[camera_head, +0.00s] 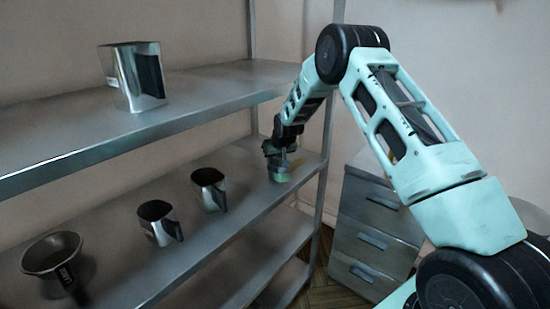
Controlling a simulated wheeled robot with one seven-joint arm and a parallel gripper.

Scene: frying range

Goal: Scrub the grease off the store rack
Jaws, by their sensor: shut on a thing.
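The store rack (215,88) is a grey metal unit with several shelves, filling the left and middle of the view. My gripper (279,160) is at the right end of its middle shelf (200,245). It is shut on a small green scrubber (279,174), held low at the shelf surface. I cannot tell whether the scrubber presses on the metal. The fingers are small and partly hidden by the wrist. No grease patch can be made out clearly; the shelf under the scrubber is hidden.
Two metal jugs (158,223) (209,189) and a dark funnel-like pan (52,254) stand on the middle shelf. A larger jug (120,77) stands on the upper shelf, which overhangs. A drawer cabinet (375,235) stands right of the rack. The middle shelf's front right is clear.

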